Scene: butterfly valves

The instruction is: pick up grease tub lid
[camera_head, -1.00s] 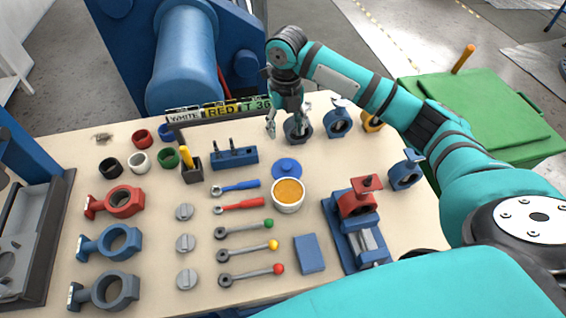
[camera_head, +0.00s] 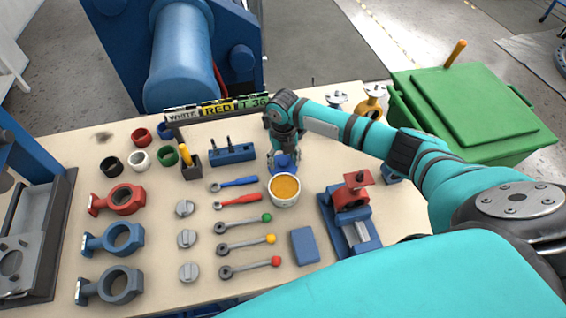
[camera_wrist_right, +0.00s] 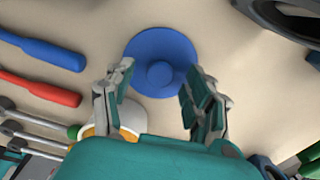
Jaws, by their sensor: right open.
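The grease tub lid is a round blue disc with a raised knob; in the right wrist view the lid (camera_wrist_right: 160,58) lies flat on the bench, just beyond and between my fingertips. In the head view the lid (camera_head: 285,162) is partly hidden by my right gripper (camera_head: 284,158), which is directly above it. In the wrist view my right gripper (camera_wrist_right: 155,90) is open, its fingers spread on either side of the knob with nothing held. The open white grease tub (camera_head: 285,190) with orange grease stands just in front of the lid. My left gripper is not in view.
Blue and red-handled tools (camera_head: 238,200) lie left of the tub. A red and blue vise (camera_head: 350,212) stands to the right. A blue block with pegs (camera_head: 232,153) and a sign rail (camera_head: 215,112) are behind. A blue box (camera_head: 305,246) lies in front.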

